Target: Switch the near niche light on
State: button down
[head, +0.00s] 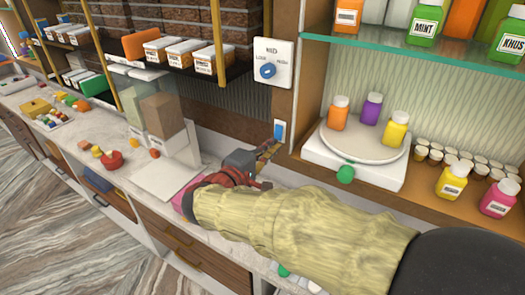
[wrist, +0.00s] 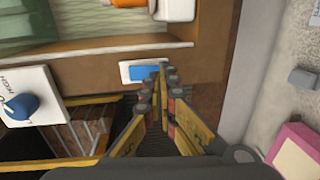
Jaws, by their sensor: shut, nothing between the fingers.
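A small white switch plate with a blue rocker (head: 279,130) is on the wooden post beside the niche. It also shows in the wrist view (wrist: 142,72). My gripper (head: 272,149) is shut and empty, with its fingers pointing at the post just below the switch. In the wrist view my fingertips (wrist: 162,72) overlap one end of the plate, close beside the blue rocker. I cannot tell whether they touch it. The niche (head: 310,112) has a ribbed back wall and holds bottles; whether its light is on is unclear.
A white dial plate with a blue knob (head: 268,70) is above the switch. A white turntable (head: 350,150) with several bottles stands in the niche to the right. A block-like stand with a tan box (head: 162,118) is on the counter to the left.

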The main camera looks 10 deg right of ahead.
jog(key=shift+w+d, duration=0.25)
jog(key=shift+w, duration=0.05)
jog(key=shift+d+f+b, duration=0.1)
jog(key=shift+f+b, duration=0.05)
jog(key=shift+b, duration=0.25)
jog(key=shift+w+d+b, duration=0.15)
jog(key=shift+w+b, duration=0.15)
jog(key=shift+b, duration=0.4)
jog(key=shift+f, duration=0.15)
